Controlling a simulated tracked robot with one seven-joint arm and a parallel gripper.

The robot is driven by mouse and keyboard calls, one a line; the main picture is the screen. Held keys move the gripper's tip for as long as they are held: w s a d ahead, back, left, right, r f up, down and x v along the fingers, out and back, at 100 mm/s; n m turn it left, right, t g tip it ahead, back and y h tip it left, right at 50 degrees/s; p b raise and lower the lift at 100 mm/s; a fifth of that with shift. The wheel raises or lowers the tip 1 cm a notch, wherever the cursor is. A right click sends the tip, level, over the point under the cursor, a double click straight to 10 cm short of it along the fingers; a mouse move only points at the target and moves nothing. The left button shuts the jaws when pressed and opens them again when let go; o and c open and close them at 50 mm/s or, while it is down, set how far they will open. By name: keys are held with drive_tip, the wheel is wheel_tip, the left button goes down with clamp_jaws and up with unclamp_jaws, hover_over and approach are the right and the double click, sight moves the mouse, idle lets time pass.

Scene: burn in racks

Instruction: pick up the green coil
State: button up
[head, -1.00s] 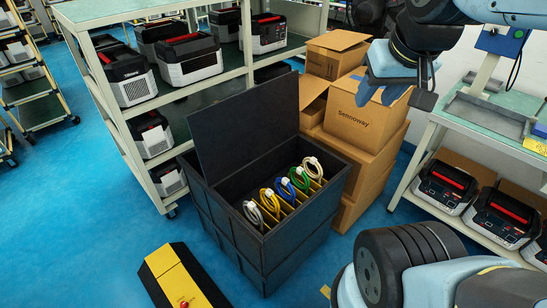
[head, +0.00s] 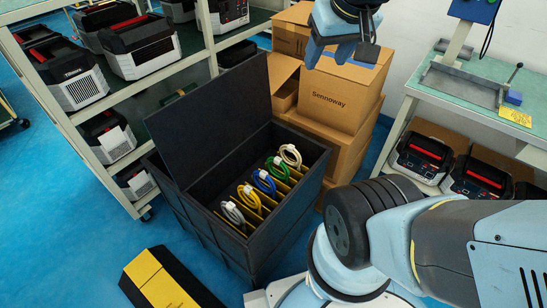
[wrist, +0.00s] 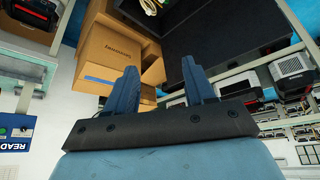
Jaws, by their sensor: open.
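The green coil (head: 278,168) stands in a yellow-divided slot of an open black crate (head: 290,222) in the head view. It is between a blue coil (head: 264,182) and a cream coil (head: 290,156). My gripper (head: 331,58) is high up behind and right of the crate, in front of the cardboard boxes, well apart from the coil. In the wrist view my gripper (wrist: 158,66) shows two blue fingers spread apart with nothing between them. The crate's dark lid (wrist: 225,28) shows there too; I cannot make out the green coil in that view.
Yellow (head: 248,195) and grey (head: 232,212) coils share the crate. Its raised lid (head: 212,125) stands on the left. Stacked cardboard boxes (head: 340,105) are behind it, a shelf rack (head: 95,105) is left, and a workbench (head: 490,100) is right. A yellow-black floor unit (head: 165,280) lies front left.

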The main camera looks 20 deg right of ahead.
drive_tip(key=w+d+f+n+g, duration=0.1)
drive_tip(key=w+d+f+n, duration=0.1)
drive_tip(key=w+f, duration=0.7)
drive_tip(key=w+d+f+n+g, duration=0.2)
drive_tip(key=w+f, duration=0.7)
drive_tip(key=w+d+f+n+y, duration=0.1)
drive_tip(key=w+f+y, duration=0.15)
drive_tip(key=f, duration=1.15)
drive_tip(key=w+f+n+y, duration=0.15)
drive_tip(key=w+f, duration=0.25)
drive_tip(key=f, duration=1)
drive_tip(key=shift+s+a+x, duration=0.15)
drive_tip(key=shift+x, duration=2.4)
drive_tip(key=shift+s+a+x, duration=0.1)
drive_tip(key=shift+s+x, duration=0.05)
drive_tip(key=shift+x, duration=2.35)
drive_tip(key=shift+s+a+x, duration=0.1)
drive_tip(key=shift+a+x, duration=0.05)
drive_tip(key=shift+x, duration=2.4)
clamp_jaws()
